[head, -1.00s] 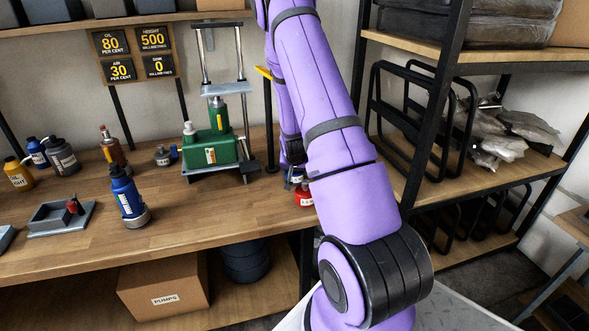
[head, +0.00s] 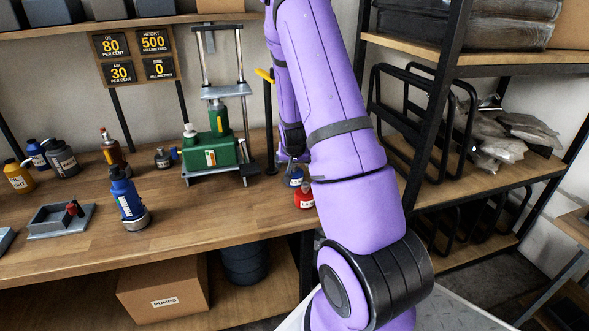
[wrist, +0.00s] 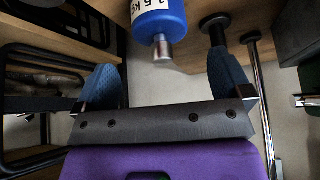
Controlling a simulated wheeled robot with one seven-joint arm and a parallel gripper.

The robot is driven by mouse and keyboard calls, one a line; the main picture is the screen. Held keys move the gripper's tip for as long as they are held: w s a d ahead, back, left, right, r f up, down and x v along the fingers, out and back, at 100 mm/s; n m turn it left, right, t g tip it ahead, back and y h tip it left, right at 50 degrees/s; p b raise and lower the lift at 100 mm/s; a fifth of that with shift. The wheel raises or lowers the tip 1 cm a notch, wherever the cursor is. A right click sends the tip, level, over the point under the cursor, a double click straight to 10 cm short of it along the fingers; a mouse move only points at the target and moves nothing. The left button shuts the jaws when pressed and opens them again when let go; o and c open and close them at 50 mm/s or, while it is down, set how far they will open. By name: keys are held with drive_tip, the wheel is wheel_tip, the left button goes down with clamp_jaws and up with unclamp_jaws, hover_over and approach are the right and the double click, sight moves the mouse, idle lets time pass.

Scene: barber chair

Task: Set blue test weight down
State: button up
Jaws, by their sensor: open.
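The blue test weight (head: 295,178) stands on the workbench, close behind a red weight (head: 304,196), and is partly hidden by my arm. In the wrist view the blue weight (wrist: 159,17) shows a white label and a metal knob pointing towards my gripper. My gripper (wrist: 162,62) is open, with its two blue fingers spread wide. The weight lies beyond the fingertips, between their lines, and neither finger appears to touch it. In the head view my gripper is mostly hidden behind my arm, just above the weight.
A green press (head: 211,150) stands on the bench (head: 200,215) left of the weights. A blue bottle (head: 127,200) and a grey tray (head: 60,219) are further left. A black-framed shelf rack (head: 437,110) stands close on the right. The front middle of the bench is clear.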

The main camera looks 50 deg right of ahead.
drive_tip(key=s+a+r+n+t+y, duration=0.1)
drive_tip(key=s+a+r+n+y, duration=0.15)
drive_tip(key=a+r, duration=0.85)
drive_tip(key=s+a+r+n+y, duration=0.15)
drive_tip(key=s+a+r, duration=0.25)
drive_tip(key=a+r, duration=0.75)
drive_tip(key=s+a+r+n, duration=0.3)
drive_tip(key=s+a+r, duration=0.2)
drive_tip(key=s, duration=0.3)
drive_tip(key=s+a+r+n, duration=0.2)
drive_tip(key=s+a+r, duration=0.3)
drive_tip(key=s, duration=0.4)
drive_tip(key=shift+n+y, duration=0.3)
drive_tip(key=shift+n, duration=0.1)
drive_tip(key=shift+c, duration=0.3)
